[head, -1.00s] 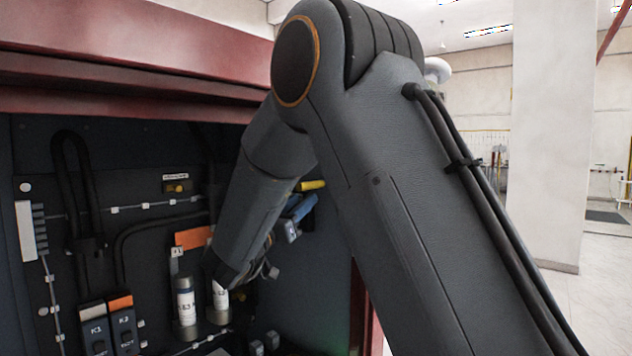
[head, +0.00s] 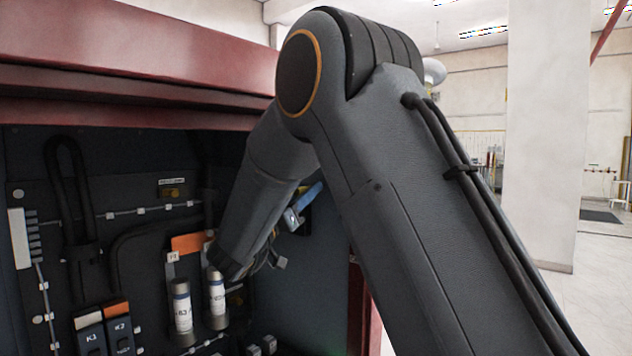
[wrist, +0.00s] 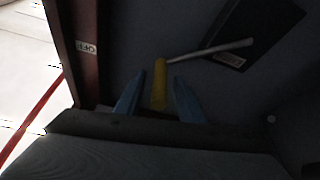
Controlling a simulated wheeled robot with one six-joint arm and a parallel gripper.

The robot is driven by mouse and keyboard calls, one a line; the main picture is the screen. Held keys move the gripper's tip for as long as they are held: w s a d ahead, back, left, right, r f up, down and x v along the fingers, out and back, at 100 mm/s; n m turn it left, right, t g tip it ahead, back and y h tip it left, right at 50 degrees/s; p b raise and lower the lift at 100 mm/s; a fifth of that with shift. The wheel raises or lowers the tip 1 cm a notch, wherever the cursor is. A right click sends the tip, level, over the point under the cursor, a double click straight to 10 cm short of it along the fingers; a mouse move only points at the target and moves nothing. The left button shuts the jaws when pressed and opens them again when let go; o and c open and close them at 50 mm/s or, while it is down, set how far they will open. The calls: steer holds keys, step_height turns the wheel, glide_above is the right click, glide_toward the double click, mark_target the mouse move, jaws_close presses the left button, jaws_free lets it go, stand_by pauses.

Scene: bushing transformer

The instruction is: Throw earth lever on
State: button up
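The lever's yellow handle (wrist: 159,86) shows in the wrist view, with a pale rod (wrist: 215,48) running from its far end to the right. My gripper (wrist: 158,92) is open, with one blue finger on each side of the handle and gaps between. In the head view my gripper (head: 305,205) is at the cabinet's right inner side, mostly hidden behind my arm. The blue finger there covers most of the handle, leaving little yellow showing.
A white label (wrist: 87,47), seemingly reading OFF, is on the dark red frame edge left of the handle. A dark plate (wrist: 262,30) lies behind the rod. White cylinders (head: 182,305) and labelled switches (head: 91,336) stand lower left in the cabinet. My arm blocks much of the head view.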

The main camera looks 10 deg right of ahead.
steer(key=shift+p+x, duration=0.65)
steer(key=shift+x, duration=1.55)
steer(key=shift+c, duration=0.2)
jaws_close()
